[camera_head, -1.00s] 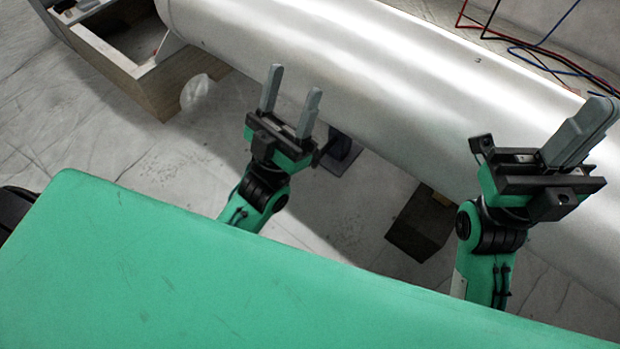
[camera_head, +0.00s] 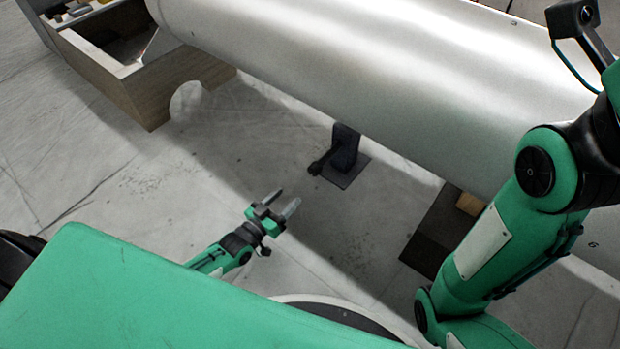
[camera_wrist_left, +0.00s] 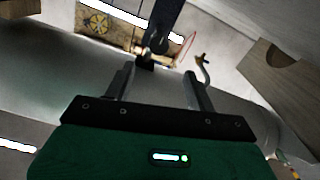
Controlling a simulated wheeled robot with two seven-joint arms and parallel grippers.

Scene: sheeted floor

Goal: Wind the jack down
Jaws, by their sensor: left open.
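The jack (camera_head: 346,150) is a dark post on a flat dark base plate, standing on the floor under the silver cylinder (camera_head: 390,85). A short dark arm, perhaps its crank (camera_head: 319,166), sticks out at its left side. My left gripper (camera_head: 277,211) is open and empty, low over the floor, apart from the jack and to its lower left. In the left wrist view a dark blue post, which looks like the jack (camera_wrist_left: 166,20), stands beyond the open fingers (camera_wrist_left: 153,82). The jack's top is hidden by the cylinder. My right gripper is out of view; only its arm shows.
A wooden cradle (camera_head: 150,90) holds the cylinder's left end. A dark block (camera_head: 432,235) with a small wooden piece (camera_head: 469,204) lies right of the jack. Bare sheeted floor (camera_head: 130,180) lies left of my left gripper. My green body fills the lower left.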

